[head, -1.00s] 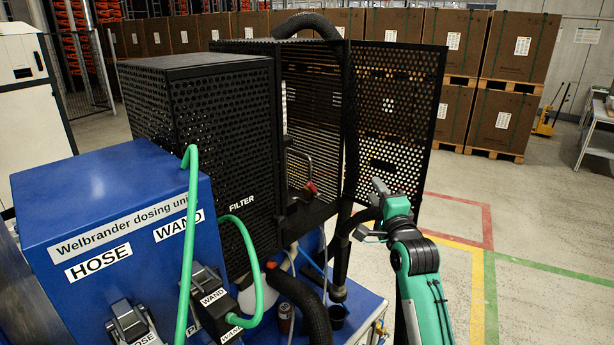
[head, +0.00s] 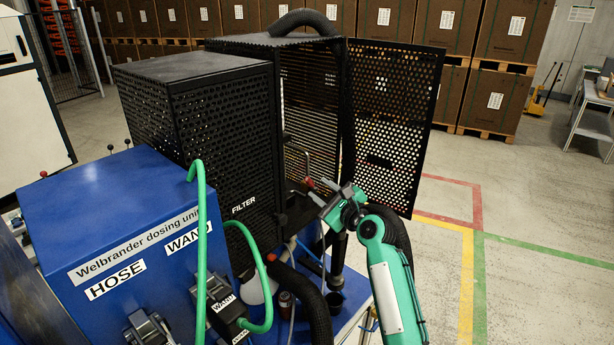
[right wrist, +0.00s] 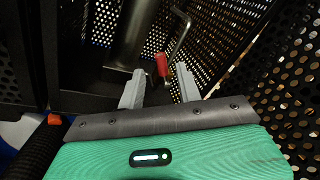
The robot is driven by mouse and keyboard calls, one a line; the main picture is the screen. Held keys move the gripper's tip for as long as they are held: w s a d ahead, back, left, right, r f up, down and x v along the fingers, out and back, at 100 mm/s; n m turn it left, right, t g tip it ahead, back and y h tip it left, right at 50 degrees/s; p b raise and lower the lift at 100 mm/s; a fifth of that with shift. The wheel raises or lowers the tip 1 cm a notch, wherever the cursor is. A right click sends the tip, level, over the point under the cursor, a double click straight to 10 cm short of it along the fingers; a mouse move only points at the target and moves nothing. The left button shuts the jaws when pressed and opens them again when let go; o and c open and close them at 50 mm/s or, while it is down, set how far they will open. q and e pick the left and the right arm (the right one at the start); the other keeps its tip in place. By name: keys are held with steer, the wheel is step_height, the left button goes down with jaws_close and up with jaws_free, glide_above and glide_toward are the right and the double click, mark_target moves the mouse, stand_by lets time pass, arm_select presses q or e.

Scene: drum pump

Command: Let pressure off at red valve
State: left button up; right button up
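The red valve handle (head: 309,182) sits on a bent metal pipe inside the black perforated cabinet, whose door stands open. My right gripper (head: 321,193) is at the cabinet opening, close to the lower right of the red handle. In the right wrist view the two pale fingers of my right gripper (right wrist: 160,88) are spread apart. The red handle (right wrist: 162,66) shows between and just beyond their tips. Nothing is visibly clamped, and I cannot tell whether a finger touches the red part. My left gripper is out of view.
A thick black hose (head: 312,298) and green hoses (head: 201,245) run in front, beside the blue dosing unit (head: 110,210).

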mark_target(309, 182)
steer(key=shift+p+x, duration=0.7)
steer(key=shift+x, duration=2.85)
jaws_close()
